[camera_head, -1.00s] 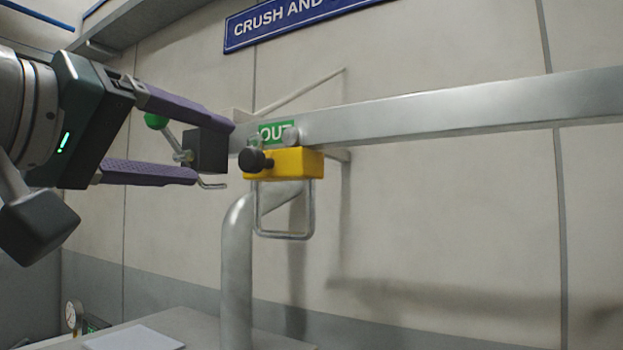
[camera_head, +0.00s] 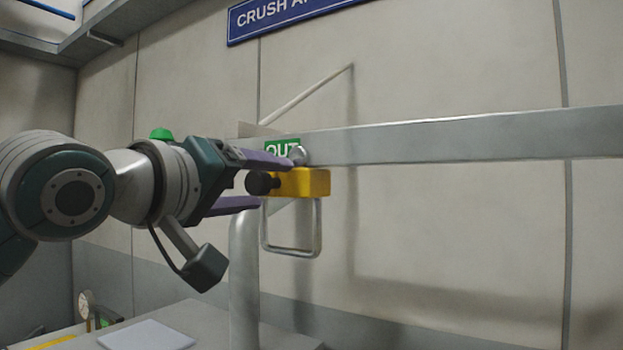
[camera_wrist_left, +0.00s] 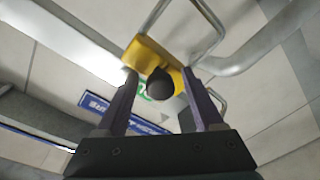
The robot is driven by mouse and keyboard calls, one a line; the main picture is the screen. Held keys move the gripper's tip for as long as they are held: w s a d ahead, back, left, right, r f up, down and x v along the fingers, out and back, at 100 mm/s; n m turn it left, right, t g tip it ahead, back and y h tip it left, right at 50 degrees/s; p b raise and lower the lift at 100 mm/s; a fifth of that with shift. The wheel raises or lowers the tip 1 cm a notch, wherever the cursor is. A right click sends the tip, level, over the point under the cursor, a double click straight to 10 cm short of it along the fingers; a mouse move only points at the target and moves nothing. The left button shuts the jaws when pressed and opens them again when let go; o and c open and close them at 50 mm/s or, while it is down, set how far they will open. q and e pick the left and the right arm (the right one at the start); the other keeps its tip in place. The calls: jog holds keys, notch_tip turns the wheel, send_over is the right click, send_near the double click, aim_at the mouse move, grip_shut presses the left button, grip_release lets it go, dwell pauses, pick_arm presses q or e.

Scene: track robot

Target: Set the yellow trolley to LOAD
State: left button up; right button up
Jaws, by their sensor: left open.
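The yellow trolley (camera_head: 312,182) hangs on the left part of a grey metal rail (camera_head: 450,140), by the green OUT sign (camera_head: 283,147). A black knob (camera_head: 261,183) sticks out of its side, and a wire loop (camera_head: 292,252) hangs below it. My left gripper (camera_head: 274,182) is open, its purple fingers above and below the knob. In the left wrist view, the knob (camera_wrist_left: 160,84) sits between the two fingers, with the yellow body (camera_wrist_left: 148,52) behind. I cannot tell whether the fingers touch the knob. My right gripper is out of view.
A green ball (camera_head: 161,134) shows behind my left arm. A bent grey post (camera_head: 245,270) stands under the rail's left end. A blue sign (camera_head: 290,14) is on the wall above. A table with a white sheet (camera_head: 146,335) is at lower left. The rail's right side is clear.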

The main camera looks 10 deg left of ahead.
pick_arm(q)
grip_shut()
dwell(0.4)
dwell(0.9)
